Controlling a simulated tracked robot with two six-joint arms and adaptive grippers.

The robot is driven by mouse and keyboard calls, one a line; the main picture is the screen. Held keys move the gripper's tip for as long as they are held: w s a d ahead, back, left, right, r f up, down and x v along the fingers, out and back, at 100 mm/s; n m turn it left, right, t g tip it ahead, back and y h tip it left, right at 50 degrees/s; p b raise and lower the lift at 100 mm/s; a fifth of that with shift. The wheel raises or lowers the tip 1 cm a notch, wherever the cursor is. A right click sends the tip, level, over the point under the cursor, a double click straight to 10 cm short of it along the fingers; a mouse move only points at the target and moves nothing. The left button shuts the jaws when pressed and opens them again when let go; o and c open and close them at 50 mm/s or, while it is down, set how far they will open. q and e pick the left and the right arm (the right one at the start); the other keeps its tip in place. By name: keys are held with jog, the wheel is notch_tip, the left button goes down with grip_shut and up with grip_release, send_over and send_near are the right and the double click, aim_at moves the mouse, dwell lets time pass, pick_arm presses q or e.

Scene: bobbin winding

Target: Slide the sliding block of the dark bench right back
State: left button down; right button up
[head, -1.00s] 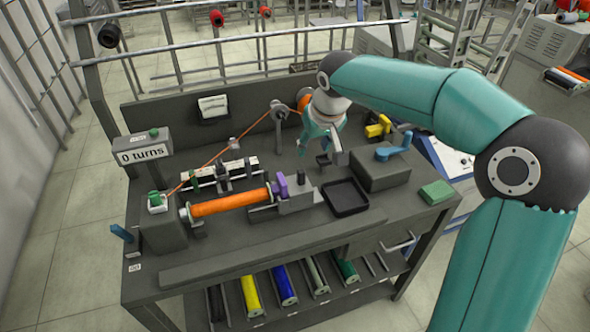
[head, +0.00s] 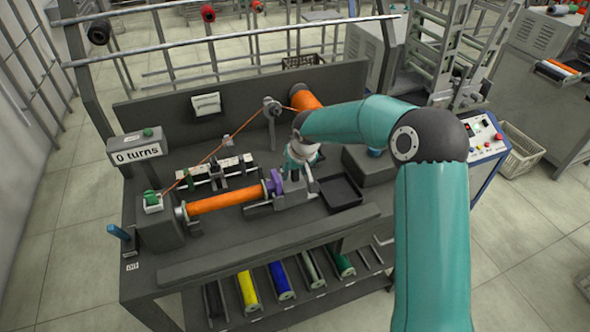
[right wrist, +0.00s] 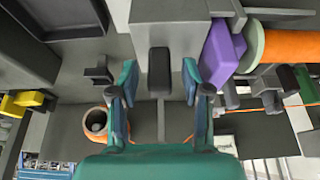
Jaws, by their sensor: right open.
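The sliding block (head: 297,196) is a grey block on the dark bench (head: 240,240), at the right end of an orange bobbin (head: 227,200). It carries a purple piece (head: 274,184) and a black upright knob. In the right wrist view the block (right wrist: 183,35) shows with the black knob (right wrist: 159,70) in front, and the purple piece (right wrist: 223,55) to the right. My right gripper (head: 300,172) is over the block. Its open fingers (right wrist: 159,85) stand either side of the knob, with gaps between. The purple piece meets the bobbin's end. My left gripper is out of view.
A black tray (head: 341,192) lies just right of the block. Orange thread (head: 215,152) runs from the winder at left over a post at the back. A sign (head: 137,153) reads "0 turns". Coloured rolls lie on the lower shelf (head: 318,287).

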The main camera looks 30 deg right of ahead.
grip_shut()
dwell(0.3)
jog(key=shift+w, duration=0.15)
